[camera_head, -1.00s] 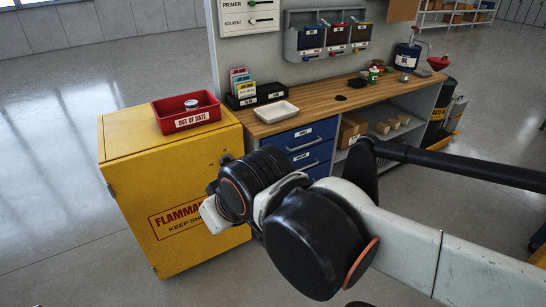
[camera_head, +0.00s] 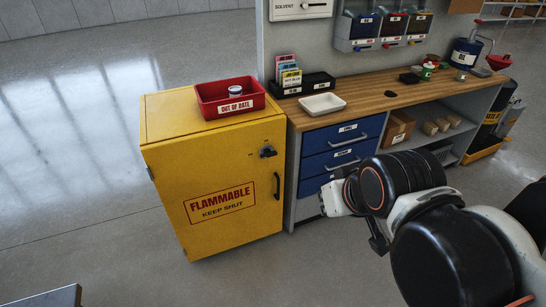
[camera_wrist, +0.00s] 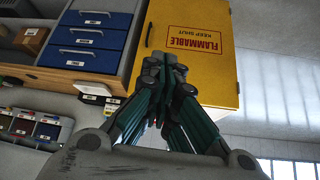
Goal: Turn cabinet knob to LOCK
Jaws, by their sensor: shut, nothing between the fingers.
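The yellow flammable cabinet (camera_head: 165,165) stands left of the workbench with its door shut. Its dark knob (camera_head: 267,152) is at the door's upper right, and any lettering by it is too small to read. A black upright handle (camera_head: 277,186) is just below the knob. In the wrist view, which is upside down, the cabinet door (camera_wrist: 215,75) fills the upper right and the handle (camera_wrist: 150,34) shows beside my fingers; the knob seems hidden behind them. My gripper (camera_wrist: 165,66) is shut and empty, apart from the door. In the head view my arm hides most of it.
A red "out of date" bin (camera_head: 217,108) with a small can sits on the cabinet. The workbench (camera_head: 370,97) with blue drawers (camera_head: 341,136) adjoins on the right. A grey edge (camera_head: 45,298) shows at lower left. The floor before the cabinet is clear.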

